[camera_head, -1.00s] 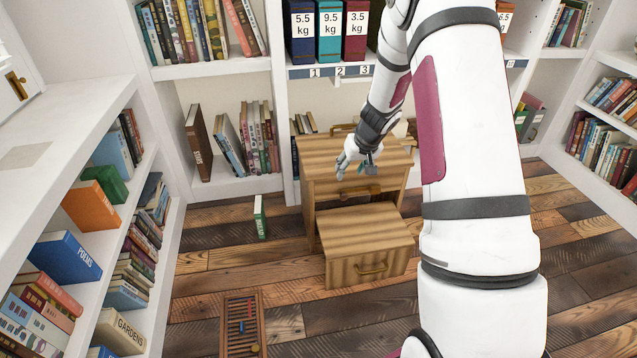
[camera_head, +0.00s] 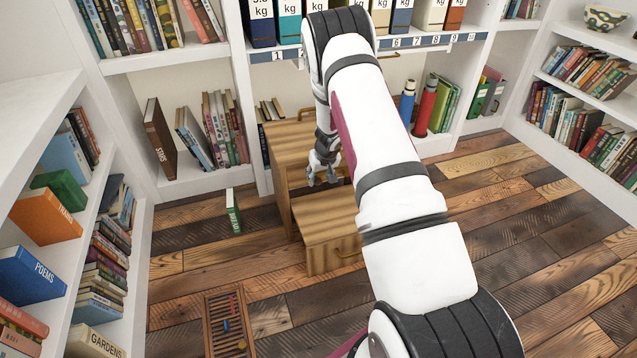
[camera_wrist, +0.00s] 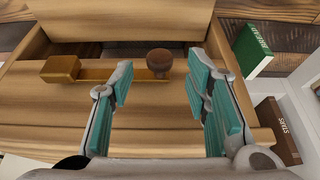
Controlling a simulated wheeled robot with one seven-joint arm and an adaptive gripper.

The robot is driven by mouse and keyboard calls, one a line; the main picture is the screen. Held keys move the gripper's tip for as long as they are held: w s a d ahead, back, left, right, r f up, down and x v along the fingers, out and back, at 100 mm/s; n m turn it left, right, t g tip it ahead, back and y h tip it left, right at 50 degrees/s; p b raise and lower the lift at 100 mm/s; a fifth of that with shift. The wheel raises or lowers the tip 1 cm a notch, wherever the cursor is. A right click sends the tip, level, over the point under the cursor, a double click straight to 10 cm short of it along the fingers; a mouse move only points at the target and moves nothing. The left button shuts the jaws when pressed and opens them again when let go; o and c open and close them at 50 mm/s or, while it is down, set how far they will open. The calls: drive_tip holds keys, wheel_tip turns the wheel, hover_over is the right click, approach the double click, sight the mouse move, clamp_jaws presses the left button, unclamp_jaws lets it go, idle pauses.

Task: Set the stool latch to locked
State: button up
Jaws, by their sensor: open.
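The wooden step stool (camera_head: 333,232) stands on the plank floor against the shelves, with its lower step in front of a taller upper part. In the wrist view, a brass latch bar (camera_wrist: 117,76) lies along the stool's wood (camera_wrist: 60,108). It has a brass block (camera_wrist: 60,69) at its left end and a dark brown round knob (camera_wrist: 159,58) at its right. My gripper (camera_wrist: 161,72) is open and empty, with teal-padded fingers left and right of the knob in the picture. Contact cannot be told. In the head view my gripper (camera_head: 323,172) is at the stool, and my arm hides part of it.
A green book (camera_head: 233,211) stands on the floor left of the stool. A slatted wooden frame with coloured beads (camera_head: 229,325) lies nearer on the floor. Bookshelves line the left, back and right. The floor right of my arm is clear.

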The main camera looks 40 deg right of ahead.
sight(318, 180)
drive_tip(key=shift+b+x, duration=0.3)
drive_tip(key=shift+x, duration=1.2)
clamp_jaws()
